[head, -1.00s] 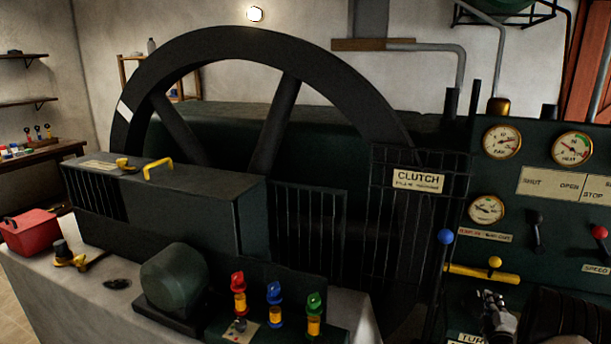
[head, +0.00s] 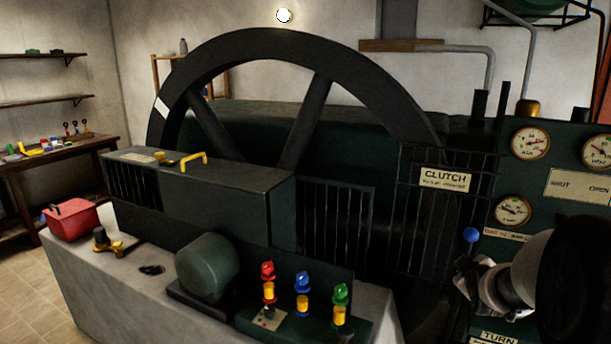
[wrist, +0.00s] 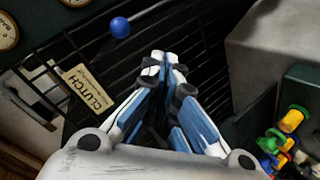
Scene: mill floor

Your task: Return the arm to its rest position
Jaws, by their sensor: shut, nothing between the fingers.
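My gripper (wrist: 160,68) is shut and empty in the wrist view, its fingertips together in front of the black barred guard (wrist: 130,25). In the head view my gripper (head: 468,277) is at the lower right, seen partly behind my own arm. It is in front of the green engine panel, just below the blue-knobbed lever (head: 471,235). The blue knob also shows in the wrist view (wrist: 120,27), above and left of the fingertips. I cannot tell whether the gripper touches the lever.
A CLUTCH sign (head: 445,180) hangs on the guard beside the large flywheel (head: 290,45). Red, blue and green valves (head: 302,290) stand at the front of the plinth. A red toolbox (head: 72,220) sits at its left end. Open floor (head: 30,270) lies at the left.

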